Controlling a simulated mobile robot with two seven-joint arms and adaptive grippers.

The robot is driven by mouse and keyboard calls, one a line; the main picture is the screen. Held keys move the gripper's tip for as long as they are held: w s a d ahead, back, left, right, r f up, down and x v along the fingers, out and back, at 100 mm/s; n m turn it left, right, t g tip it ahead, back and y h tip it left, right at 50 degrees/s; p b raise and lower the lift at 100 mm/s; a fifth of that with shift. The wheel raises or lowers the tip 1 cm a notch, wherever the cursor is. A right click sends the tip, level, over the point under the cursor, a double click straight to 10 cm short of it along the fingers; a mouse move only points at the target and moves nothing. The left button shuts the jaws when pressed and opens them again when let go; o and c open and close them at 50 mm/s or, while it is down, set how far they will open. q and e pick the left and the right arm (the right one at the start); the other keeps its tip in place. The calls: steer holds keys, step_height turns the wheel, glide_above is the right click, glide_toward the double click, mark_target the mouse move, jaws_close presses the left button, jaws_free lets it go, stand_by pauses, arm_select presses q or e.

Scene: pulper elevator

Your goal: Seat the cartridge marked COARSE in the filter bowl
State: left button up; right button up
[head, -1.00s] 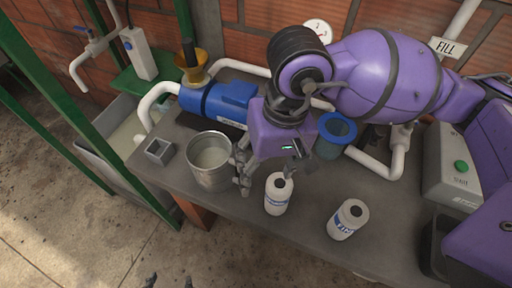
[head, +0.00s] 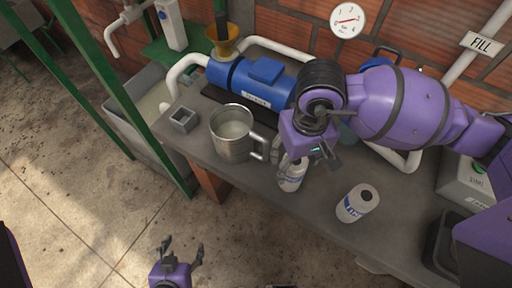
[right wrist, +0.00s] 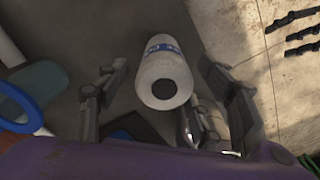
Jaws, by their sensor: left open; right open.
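My right gripper (head: 287,160) is open over a white cartridge (head: 291,180) standing on the bench, its lettering too small to read. In the right wrist view, the fingers of this gripper (right wrist: 156,70) lie either side of a white, blue-labelled cartridge (right wrist: 164,78) with a dark hole in its end; contact is not clear. A second white cartridge (head: 357,203), label starting "FIN", stands to the right. The filter bowl (head: 348,134) is mostly hidden behind my right arm; its blue rim (right wrist: 14,104) shows in the right wrist view. My left gripper (head: 180,251) is open and empty, over the floor.
A steel jug (head: 232,146) stands left of the near cartridge, close to my right gripper. A small grey box (head: 183,119), blue pump (head: 248,84) and white pipes lie along the bench. A control box (head: 463,180) and black bin (head: 447,243) are at right.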

jaws_close()
stand_by(0.3)
